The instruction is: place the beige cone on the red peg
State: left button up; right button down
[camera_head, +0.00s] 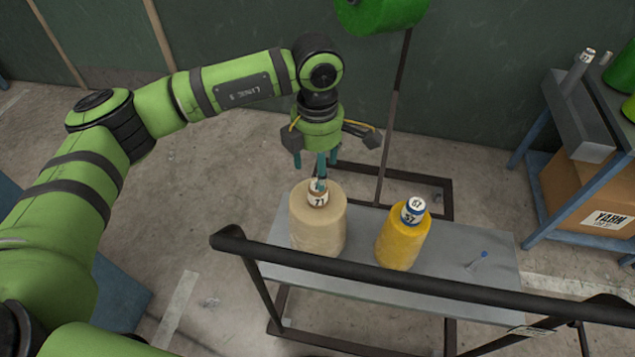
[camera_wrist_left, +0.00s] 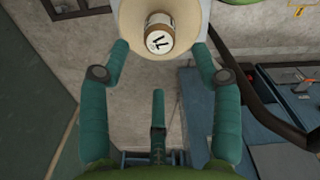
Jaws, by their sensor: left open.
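The beige cone (camera_head: 318,228) stands upright on the left part of the grey shelf (camera_head: 450,275). Its brown core tip carries a label reading 71. My left gripper (camera_head: 316,162) is open just above the cone's top, its teal fingers spread and pointing down. One finger overlaps the core tip in the head view; I cannot tell whether it touches. In the left wrist view the beige cone (camera_wrist_left: 186,22) shows at the top, label facing the camera, between the ends of two open fingers. No red peg is recognisable in either view. My right gripper is not in view.
A yellow cone (camera_head: 401,248) with a blue core stands right of the beige one. A small blue-tipped peg (camera_head: 484,255) rises from the shelf's right part. A black rail (camera_head: 410,278) crosses in front. A blue-framed rack (camera_head: 530,150) with a cardboard box stands at the right.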

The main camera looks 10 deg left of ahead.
pick_arm(q)
jog(key=shift+r+b, duration=0.4)
jog(key=shift+r, duration=2.15)
